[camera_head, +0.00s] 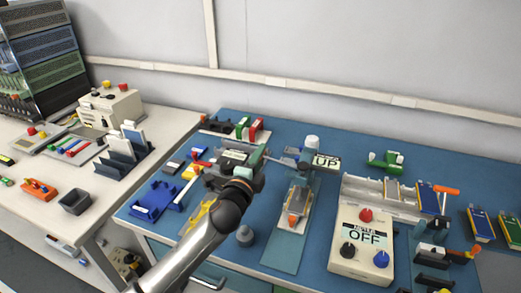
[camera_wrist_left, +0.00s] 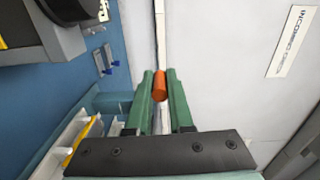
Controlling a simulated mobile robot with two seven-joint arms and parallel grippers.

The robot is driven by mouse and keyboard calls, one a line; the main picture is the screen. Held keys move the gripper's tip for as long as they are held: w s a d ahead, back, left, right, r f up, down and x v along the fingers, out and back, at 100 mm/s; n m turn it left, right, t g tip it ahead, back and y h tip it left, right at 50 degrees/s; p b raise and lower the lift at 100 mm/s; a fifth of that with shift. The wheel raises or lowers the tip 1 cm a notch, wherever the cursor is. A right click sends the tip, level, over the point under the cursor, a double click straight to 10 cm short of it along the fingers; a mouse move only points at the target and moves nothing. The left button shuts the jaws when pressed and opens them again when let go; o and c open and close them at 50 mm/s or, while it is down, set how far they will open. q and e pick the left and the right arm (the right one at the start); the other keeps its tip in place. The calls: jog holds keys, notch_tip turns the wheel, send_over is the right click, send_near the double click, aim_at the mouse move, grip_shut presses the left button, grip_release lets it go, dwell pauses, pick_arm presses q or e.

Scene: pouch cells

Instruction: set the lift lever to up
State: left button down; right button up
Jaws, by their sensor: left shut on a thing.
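The orange knob (camera_wrist_left: 160,86), a short cylinder that looks like the lift lever's handle, sits between the green fingertips of my left gripper (camera_wrist_left: 160,76) in the left wrist view. My left gripper is shut on it. In the head view my left gripper (camera_head: 261,157) is over the back middle of the blue table, left of a device with a label reading UP (camera_head: 327,161). The knob cannot be made out there. The lever's shaft and its tilt are not clear. My right gripper does not show.
A beige box (camera_head: 363,242) reading OFF stands at the front right of the blue table (camera_head: 284,255). A pouch-cell fixture (camera_head: 295,205) lies left of it. A blue tray (camera_head: 156,201) is at the left. Dark clamps (camera_head: 433,256) stand at the far right.

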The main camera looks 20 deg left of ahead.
pick_arm(q)
jog(key=shift+d+r+m+p, duration=0.1)
jog(key=shift+r+m+p, duration=0.45)
jog(key=shift+r+m, duration=0.1)
jog(key=shift+d+r+m+p, duration=0.1)
jog(key=shift+r+m+p, duration=0.15)
jog(key=shift+m+p, duration=0.3)
jog(key=c, duration=0.8)
grip_release()
jog(key=shift+s+f, duration=0.1)
jog(key=s, duration=1.2)
jog(key=shift+s+a+b, duration=0.15)
jog(key=shift+a+b, duration=0.05)
jog(key=shift+b, duration=0.15)
